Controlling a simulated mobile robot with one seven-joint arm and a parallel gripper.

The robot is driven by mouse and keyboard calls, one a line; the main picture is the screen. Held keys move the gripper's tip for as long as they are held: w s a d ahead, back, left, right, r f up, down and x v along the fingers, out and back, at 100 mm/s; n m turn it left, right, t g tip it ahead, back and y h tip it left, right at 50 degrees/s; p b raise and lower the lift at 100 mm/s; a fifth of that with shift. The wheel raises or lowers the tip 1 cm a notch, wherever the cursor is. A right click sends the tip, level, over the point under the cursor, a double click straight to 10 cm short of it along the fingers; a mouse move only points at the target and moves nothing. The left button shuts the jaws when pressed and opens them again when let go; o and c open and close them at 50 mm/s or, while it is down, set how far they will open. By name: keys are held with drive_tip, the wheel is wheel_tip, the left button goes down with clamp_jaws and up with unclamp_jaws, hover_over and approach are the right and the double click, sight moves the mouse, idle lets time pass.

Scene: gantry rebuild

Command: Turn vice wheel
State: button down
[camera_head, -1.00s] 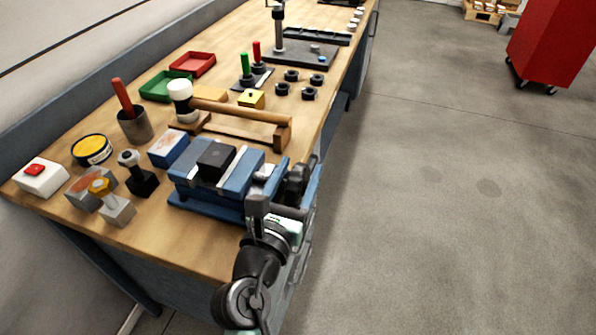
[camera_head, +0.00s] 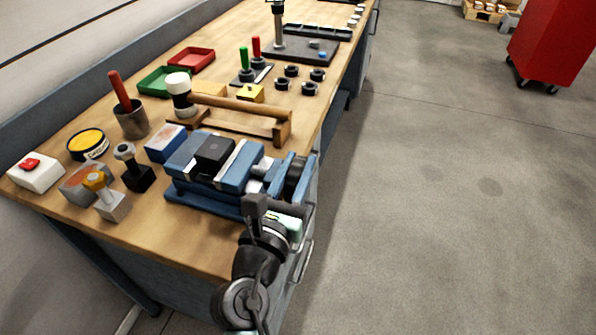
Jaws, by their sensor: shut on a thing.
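The blue bench vice (camera_head: 205,192) stands at the bench's front edge, with a dark block (camera_head: 214,153) between its jaws. Its dark wheel (camera_head: 300,178) is at the vice's right end, over the edge. My gripper (camera_head: 280,205) reaches up from below and is at the lower near side of the wheel, shut on the wheel. The fingertips and exact grip point are partly hidden by the gripper's own dark body.
A mallet (camera_head: 240,104) lies on a wooden stand behind the vice. A blue block (camera_head: 165,144), a dark-handled stamp (camera_head: 138,176) and a yellow tin (camera_head: 88,144) are to the left. Clear floor (camera_head: 440,220) lies right of the bench.

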drive_tip(key=shift+s+a+f+t+h+b, duration=0.15)
drive_tip(key=shift+t+b, duration=0.35)
drive_tip(key=shift+b, duration=0.75)
drive_tip(key=shift+s+d+f+t+h+b, duration=0.15)
drive_tip(key=shift+t+b, duration=0.35)
drive_tip(key=shift+b, duration=0.7)
drive_tip(key=shift+a+r+b, duration=0.1)
drive_tip(key=shift+b, duration=0.5)
drive_tip(key=shift+r+t, duration=0.15)
drive_tip(key=shift+t, duration=0.15)
drive_tip(key=c, duration=0.6)
unclamp_jaws()
drive_tip(key=shift+c, duration=0.2)
drive_tip(key=shift+a, duration=0.15)
drive_tip(key=shift+r, duration=0.15)
